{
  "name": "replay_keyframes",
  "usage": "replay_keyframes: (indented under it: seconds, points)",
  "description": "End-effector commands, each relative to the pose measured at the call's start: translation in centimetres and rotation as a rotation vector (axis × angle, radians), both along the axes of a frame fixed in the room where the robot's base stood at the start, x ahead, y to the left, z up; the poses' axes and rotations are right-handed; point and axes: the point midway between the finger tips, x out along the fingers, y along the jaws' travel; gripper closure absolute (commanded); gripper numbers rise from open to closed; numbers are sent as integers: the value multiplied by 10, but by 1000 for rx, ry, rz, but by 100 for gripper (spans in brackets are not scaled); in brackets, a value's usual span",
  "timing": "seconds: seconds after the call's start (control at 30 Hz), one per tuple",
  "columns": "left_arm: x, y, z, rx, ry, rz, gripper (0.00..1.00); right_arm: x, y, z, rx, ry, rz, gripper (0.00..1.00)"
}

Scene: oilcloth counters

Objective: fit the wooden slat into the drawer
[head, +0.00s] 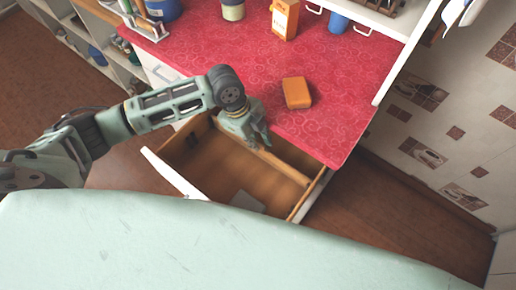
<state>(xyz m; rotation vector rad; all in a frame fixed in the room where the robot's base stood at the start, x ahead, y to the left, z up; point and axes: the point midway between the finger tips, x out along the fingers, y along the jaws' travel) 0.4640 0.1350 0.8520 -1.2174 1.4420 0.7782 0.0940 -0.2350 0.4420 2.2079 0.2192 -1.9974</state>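The wooden slat (288,169) is a light brown bar that runs lengthwise across the open drawer (177,172), near the counter front. Its right end lies close to the drawer's right wall; I cannot tell whether it touches. Its left part is partly hidden by my gripper. My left gripper (261,145) points down over the drawer, with its fingers on either side of the slat, and looks shut on it. The drawer is pulled out, with a white front and brown inside. A grey flat piece (247,201) lies on its floor. My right gripper is out of view.
The red patterned counter (240,60) is above the drawer. An orange sponge-like block (297,92) lies near its edge. An orange box (285,18), a jar (233,10) and a blue cup (338,22) stand farther back. Brown floor (385,215) is free at the right.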

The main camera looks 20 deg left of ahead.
Motion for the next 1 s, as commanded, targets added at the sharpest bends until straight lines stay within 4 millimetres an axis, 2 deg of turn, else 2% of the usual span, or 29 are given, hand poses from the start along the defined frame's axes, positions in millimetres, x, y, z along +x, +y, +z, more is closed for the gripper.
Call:
replay_keyframes:
  seconds: [0.03,0.13,0.77,1.0]
  points:
    - [0,0,0,0,0,0,91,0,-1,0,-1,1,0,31]
    - [0,0,0,0,0,0,100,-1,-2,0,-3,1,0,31]
    - [1,0,2,-2,-2,5,100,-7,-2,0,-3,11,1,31]
    - [3,0,17,-4,-6,5,100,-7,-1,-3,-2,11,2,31]
